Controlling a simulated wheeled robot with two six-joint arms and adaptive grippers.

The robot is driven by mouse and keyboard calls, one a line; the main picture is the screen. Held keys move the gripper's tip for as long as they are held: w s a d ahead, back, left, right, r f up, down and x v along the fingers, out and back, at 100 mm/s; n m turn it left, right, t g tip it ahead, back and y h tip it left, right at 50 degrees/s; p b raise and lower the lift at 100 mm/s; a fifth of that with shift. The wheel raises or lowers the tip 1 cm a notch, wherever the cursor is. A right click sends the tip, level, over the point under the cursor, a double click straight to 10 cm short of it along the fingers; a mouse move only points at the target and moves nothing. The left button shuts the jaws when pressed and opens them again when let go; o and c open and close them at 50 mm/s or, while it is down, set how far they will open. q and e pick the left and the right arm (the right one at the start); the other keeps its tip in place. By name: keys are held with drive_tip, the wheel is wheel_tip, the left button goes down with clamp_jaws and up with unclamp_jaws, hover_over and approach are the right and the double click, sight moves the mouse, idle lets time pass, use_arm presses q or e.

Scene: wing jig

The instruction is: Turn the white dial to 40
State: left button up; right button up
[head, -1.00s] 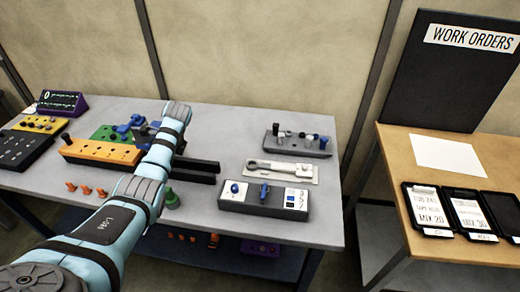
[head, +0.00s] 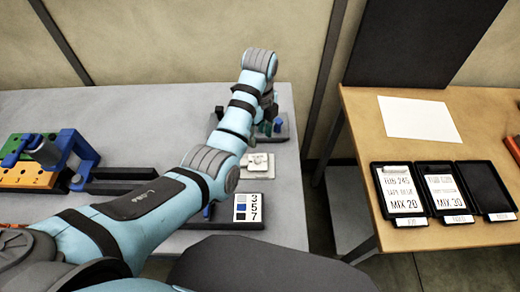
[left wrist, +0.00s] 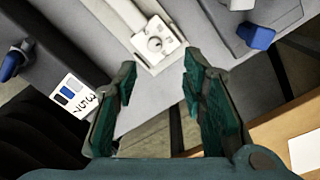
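A pale, off-white block with a small round dial-like piece (left wrist: 155,44) on its square end shows at the top middle of the left wrist view. Any scale marks on it are too small to read. In the head view the same pale fixture (head: 258,166) shows partly, beside my forearm. My left gripper (left wrist: 158,67) is open and empty, its two green-padded fingers apart. In the left wrist picture the round piece lies between and just beyond the fingertips; I cannot tell the height gap. In the head view my left arm hides most of the hand. My right gripper is not in view.
A dark box with a number card (head: 247,207) stands in front of the fixture. A grey box with a blue knob (left wrist: 258,37) stands on the other side. An orange block (head: 28,175) is at left. The side table (head: 345,110) holds order tablets (head: 399,191).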

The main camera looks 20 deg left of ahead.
sight(258, 157)
use_arm(q)
drive_tip(key=s+f, duration=0.1)
drive_tip(key=f, duration=0.1)
drive_tip(key=f+b, duration=0.1)
drive_tip(key=f, duration=0.1)
drive_tip(key=s+f, duration=0.1)
drive_tip(key=f, duration=0.1)
drive_tip(key=shift+s+a+f, duration=0.15)
drive_tip(key=shift+s+f, duration=0.1)
drive_tip(key=shift+s, duration=0.1)
drive_tip(key=f, duration=0.1)
drive_tip(key=w+f+b, duration=0.1)
drive_tip(key=f, duration=0.1)
drive_tip(key=shift+w, duration=0.2)
drive_tip(key=shift+w+f, duration=0.35)
drive_tip(key=shift+w, duration=0.05)
drive_tip(key=shift+s+r, duration=0.25)
drive_tip(key=shift+s, duration=0.1)
drive_tip(key=shift+c, duration=1.2)
drive_tip(key=shift+s+r, duration=0.1)
drive_tip(key=shift+s, duration=0.05)
drive_tip(key=c, duration=0.6)
clamp_jaws()
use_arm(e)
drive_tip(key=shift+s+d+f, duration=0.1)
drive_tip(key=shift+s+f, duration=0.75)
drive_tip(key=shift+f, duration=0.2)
